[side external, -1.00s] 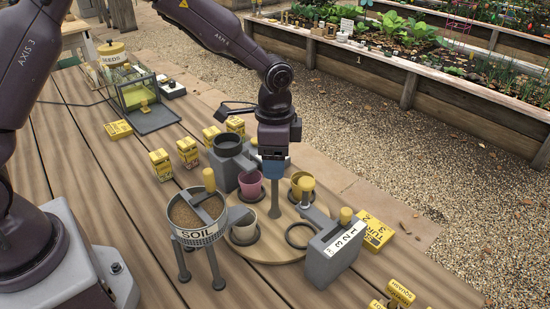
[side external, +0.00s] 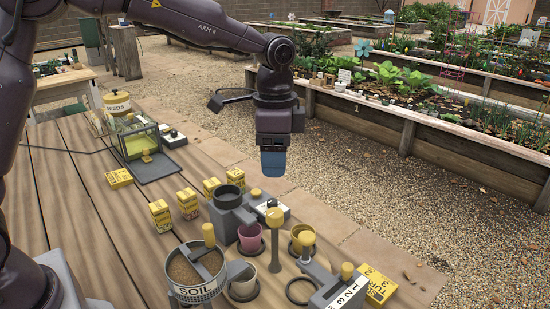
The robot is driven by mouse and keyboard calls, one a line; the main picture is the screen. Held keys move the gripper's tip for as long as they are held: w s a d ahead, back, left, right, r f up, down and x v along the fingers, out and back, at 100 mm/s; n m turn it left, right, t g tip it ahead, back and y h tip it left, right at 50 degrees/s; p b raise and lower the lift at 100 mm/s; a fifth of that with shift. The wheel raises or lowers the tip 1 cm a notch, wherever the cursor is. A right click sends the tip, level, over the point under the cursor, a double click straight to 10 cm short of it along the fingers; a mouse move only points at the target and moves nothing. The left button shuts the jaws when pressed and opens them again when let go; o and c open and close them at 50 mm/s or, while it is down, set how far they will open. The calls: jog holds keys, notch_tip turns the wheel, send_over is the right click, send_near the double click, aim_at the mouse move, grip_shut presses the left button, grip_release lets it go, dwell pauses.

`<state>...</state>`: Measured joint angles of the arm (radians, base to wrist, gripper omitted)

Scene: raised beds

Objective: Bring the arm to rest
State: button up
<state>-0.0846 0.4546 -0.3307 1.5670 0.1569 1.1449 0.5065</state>
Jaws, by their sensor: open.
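My gripper (side external: 272,172) hangs pointing down in the side external view, with blue fingers at its end. It is open and empty, though the gap between the fingers is hard to see. It is in the air above a yellow-knobbed post (side external: 275,218) and apart from it. The post stands upright at the middle of a round wooden turntable (side external: 268,284). My arm reaches in from the upper left.
Around the post are a pink pot (side external: 250,237), a yellow pot (side external: 301,233), a pale pot (side external: 242,283), a soil hopper (side external: 196,275) and a grey numbered dispenser (side external: 345,290). Seed boxes (side external: 188,203) stand left. Air around the gripper is clear.

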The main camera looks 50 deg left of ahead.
jog(key=s+a+r+n+t, duration=0.2)
jog(key=s+n, duration=0.1)
jog(key=s, duration=0.4)
jog(key=s+a+r+n+t, duration=0.1)
jog(key=s+a+r+n, duration=0.1)
jog(key=s, duration=0.6)
jog(key=s+a+r+n+t, duration=0.2)
jog(key=s+a+r+n, duration=0.1)
jog(key=s, duration=0.5)
jog(key=shift+s+r+n+t, duration=0.2)
jog(key=shift+n+t, duration=0.1)
jog(key=shift+n, duration=0.2)
